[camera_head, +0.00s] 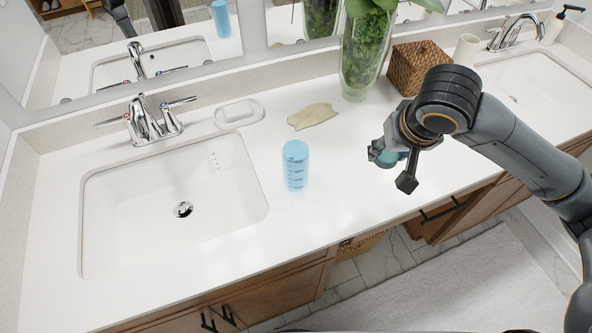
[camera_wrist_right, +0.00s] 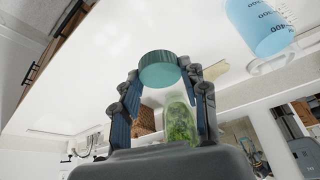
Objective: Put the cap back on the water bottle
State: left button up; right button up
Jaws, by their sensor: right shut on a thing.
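The water bottle (camera_head: 295,166) is light blue and translucent with dark marks. It stands upright on the white counter, right of the left sink. In the right wrist view the bottle (camera_wrist_right: 262,24) shows at the top right. The cap (camera_wrist_right: 158,69) is a teal disc held between the fingertips of my right gripper (camera_wrist_right: 160,76). In the head view the cap (camera_head: 387,159) is partly hidden by the gripper. My right gripper (camera_head: 386,156) is shut on the cap above the counter, to the right of the bottle and apart from it. My left gripper is not in view.
The left sink (camera_head: 150,215) with its faucet (camera_head: 148,122) is left of the bottle. A soap dish (camera_head: 239,112), a beige flat object (camera_head: 313,116), a glass vase (camera_head: 361,55) and a wicker box (camera_head: 418,65) stand behind. Bare counter lies between bottle and gripper.

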aim_at(295, 153)
jog(key=i+l, duration=0.1)
jog(key=l, duration=0.4)
jog(key=i+l, duration=0.1)
jog(key=l, duration=0.9)
jog(key=i+l+u, duration=0.15)
jog(key=l+u, duration=0.1)
jog(key=u, duration=1)
